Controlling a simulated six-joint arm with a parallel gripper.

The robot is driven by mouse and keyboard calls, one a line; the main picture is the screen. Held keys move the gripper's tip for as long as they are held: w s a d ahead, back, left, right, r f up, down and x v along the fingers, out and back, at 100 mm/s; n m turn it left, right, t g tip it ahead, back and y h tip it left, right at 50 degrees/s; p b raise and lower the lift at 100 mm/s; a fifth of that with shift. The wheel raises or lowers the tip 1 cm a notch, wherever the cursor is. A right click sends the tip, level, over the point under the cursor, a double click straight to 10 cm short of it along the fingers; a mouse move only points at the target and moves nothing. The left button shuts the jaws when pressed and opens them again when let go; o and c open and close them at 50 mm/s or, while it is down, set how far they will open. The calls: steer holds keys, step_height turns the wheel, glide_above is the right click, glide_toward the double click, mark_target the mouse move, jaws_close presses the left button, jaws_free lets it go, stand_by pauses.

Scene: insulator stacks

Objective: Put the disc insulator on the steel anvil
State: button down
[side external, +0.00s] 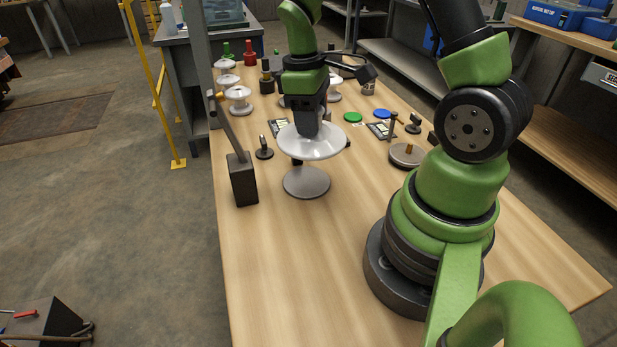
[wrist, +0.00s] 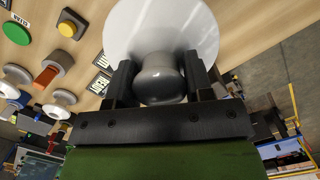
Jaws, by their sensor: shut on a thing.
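The disc insulator (side external: 325,143) is a wide glossy white disc, held level in the side view. My gripper (side external: 311,124) is shut on its grey cap from above; in the wrist view the cap (wrist: 160,80) sits between the two dark fingers, with the white disc (wrist: 160,25) beyond. A short dark pin (side external: 297,162) shows under the disc. The steel anvil (side external: 306,184), which I take to be the flat round grey plate on the bench, lies below the disc. I cannot tell whether the pin touches it. The anvil is not seen in the wrist view.
A dark block with an upright lever (side external: 243,182) stands left of the anvil, with a small dark fitting (side external: 264,153) nearby. A round grey plate with a brass knob (side external: 407,155) is to the right. Several white insulators (side external: 238,95) stand farther back. The near bench is clear.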

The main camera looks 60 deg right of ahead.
mark_target(307, 141)
steer(key=f, duration=0.5)
steer(key=shift+w+a, duration=0.2)
steer(key=shift+a, duration=0.15)
steer(key=shift+f, duration=2.45)
steer(key=c, duration=0.5)
jaws_free()
steer(key=shift+f, duration=0.15)
